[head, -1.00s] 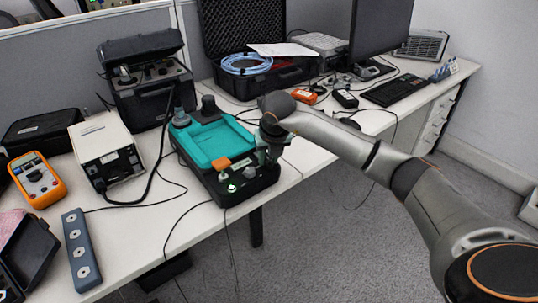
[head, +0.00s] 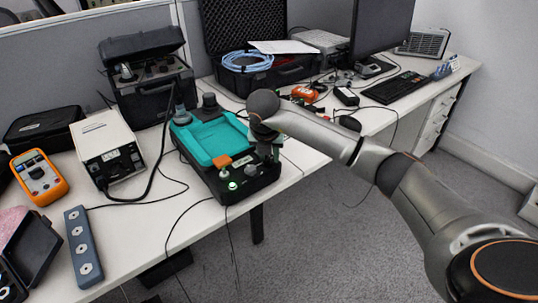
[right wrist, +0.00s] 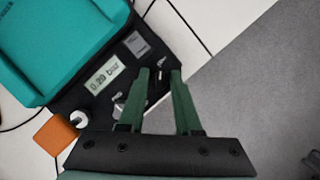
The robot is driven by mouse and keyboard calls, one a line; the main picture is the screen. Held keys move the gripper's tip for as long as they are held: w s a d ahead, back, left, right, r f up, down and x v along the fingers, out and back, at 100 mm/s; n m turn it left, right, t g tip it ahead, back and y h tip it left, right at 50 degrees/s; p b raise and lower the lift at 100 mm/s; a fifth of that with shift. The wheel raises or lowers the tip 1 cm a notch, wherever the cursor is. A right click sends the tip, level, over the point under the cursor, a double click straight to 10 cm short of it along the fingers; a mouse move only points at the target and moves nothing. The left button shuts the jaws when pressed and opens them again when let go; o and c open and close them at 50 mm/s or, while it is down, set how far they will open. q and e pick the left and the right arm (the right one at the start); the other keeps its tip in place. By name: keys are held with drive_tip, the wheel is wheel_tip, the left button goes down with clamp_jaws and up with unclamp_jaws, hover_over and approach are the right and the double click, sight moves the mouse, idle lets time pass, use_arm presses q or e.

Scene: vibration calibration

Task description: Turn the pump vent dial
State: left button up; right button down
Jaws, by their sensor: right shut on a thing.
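The pump (head: 210,142) is a teal and black unit on the bench, with a black control panel at its front right end. My right gripper (head: 272,153) points down at the panel's right corner. In the right wrist view its two green fingers (right wrist: 160,72) are shut on a small dark part at the panel's edge, which I take as the vent dial; the fingers hide most of it. A small display (right wrist: 104,77) reads about 0.29 bar. A grey knob (right wrist: 78,118) and an orange piece (right wrist: 57,136) sit apart from the fingers. My left gripper is out of view.
A white box instrument (head: 107,147), an orange multimeter (head: 38,178) and a grey socket strip (head: 83,245) stand left of the pump. An open black case (head: 245,40), a monitor (head: 381,35) and a keyboard (head: 393,89) are behind. Cables hang over the front edge.

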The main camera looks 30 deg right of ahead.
drive_tip(key=c, duration=0.9)
unclamp_jaws()
drive_tip(key=p+v, duration=0.1)
drive_tip(key=v, duration=1.1)
drive_tip(key=shift+r, duration=0.25)
drive_tip(key=shift+a, duration=0.1)
